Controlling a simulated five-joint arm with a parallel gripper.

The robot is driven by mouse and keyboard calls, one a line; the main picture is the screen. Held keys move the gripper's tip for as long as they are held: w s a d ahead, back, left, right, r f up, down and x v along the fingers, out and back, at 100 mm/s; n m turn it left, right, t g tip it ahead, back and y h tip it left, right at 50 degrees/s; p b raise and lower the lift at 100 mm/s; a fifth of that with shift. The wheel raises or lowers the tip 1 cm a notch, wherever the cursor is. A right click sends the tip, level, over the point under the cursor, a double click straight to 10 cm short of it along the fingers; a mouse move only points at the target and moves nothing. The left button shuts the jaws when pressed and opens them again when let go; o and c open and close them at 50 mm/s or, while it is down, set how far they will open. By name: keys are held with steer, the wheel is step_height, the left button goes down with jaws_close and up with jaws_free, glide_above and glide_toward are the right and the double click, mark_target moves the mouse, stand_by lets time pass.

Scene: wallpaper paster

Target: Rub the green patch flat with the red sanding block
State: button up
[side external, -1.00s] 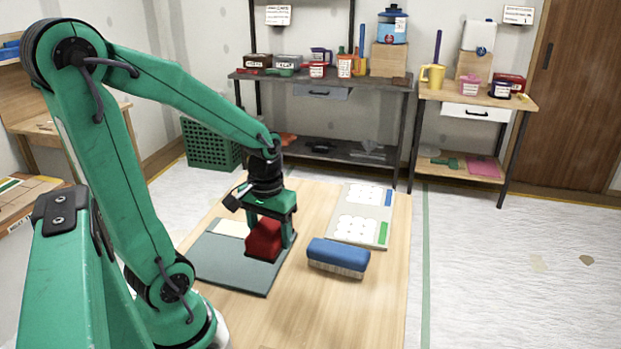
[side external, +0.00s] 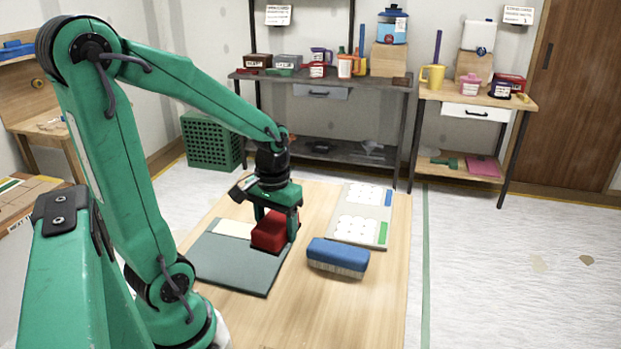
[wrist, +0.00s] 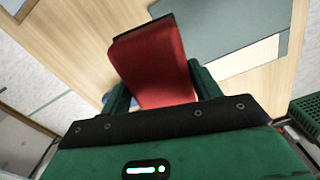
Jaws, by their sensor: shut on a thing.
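The red sanding block (side external: 269,233) is between the fingers of my gripper (side external: 277,224), which is shut on it. The block is near the far right edge of a grey-green sheet (side external: 238,266) lying on the wooden table. In the wrist view, the red block (wrist: 155,62) sticks out tilted from the jaws, with the grey-green sheet (wrist: 225,22) beyond it. I cannot tell whether the block touches the sheet. No separate green patch shows clearly on the sheet; the block and gripper hide part of it.
A cream piece (side external: 235,229) lies at the sheet's far edge. A blue-backed brush (side external: 338,255) stands right of the block. Behind it lies a pale board (side external: 349,240) with white round shapes and blue and green strips. The table's front right is bare.

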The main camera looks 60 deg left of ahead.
steer(key=w+a+m, duration=0.3)
steer(key=w+m, duration=0.2)
steer(key=w, duration=0.5)
steer(key=w+a+f+m, duration=0.1)
steer(key=w+a+m, duration=0.3)
steer(key=w, duration=0.6)
steer(key=w+a+m, duration=0.3)
steer(key=w+m, duration=0.3)
steer(key=w, duration=0.4)
steer(key=shift+w+a+f, duration=0.15)
steer(key=shift+a+f, duration=0.2)
steer(key=shift+a, duration=0.05)
steer(key=shift+w+a+f+m, duration=0.2)
steer(key=shift+w+f+m, duration=0.15)
steer(key=shift+w+m, duration=0.35)
steer(key=shift+f, duration=0.15)
glide_above(360, 212)
steer(key=shift+f, duration=3.15)
steer(key=shift+f, duration=1.25)
